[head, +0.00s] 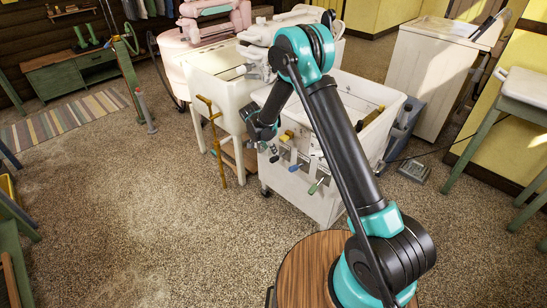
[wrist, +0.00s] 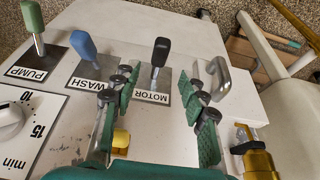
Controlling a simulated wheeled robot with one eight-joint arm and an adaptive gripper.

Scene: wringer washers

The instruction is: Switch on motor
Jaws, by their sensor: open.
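The motor lever (wrist: 158,58) has a black grip and a metal stem, and stands over a plate labelled MOTOR (wrist: 151,97) on the white washer panel. In the wrist view my gripper (wrist: 161,82) is open, with one green-padded finger on each side of the motor lever's plate. The lever shows between and beyond the fingertips, with visible gaps to both; I cannot tell the exact depth. In the head view my gripper (head: 264,133) is at the left end of the front of the white washer (head: 335,196).
The blue wash lever (wrist: 82,45) and green pump lever (wrist: 33,18) are left of the motor lever. A metal handle (wrist: 219,78) and brass valve (wrist: 255,150) are to the right. A cream tub (head: 213,92) stands beside the washer. Open floor lies in front.

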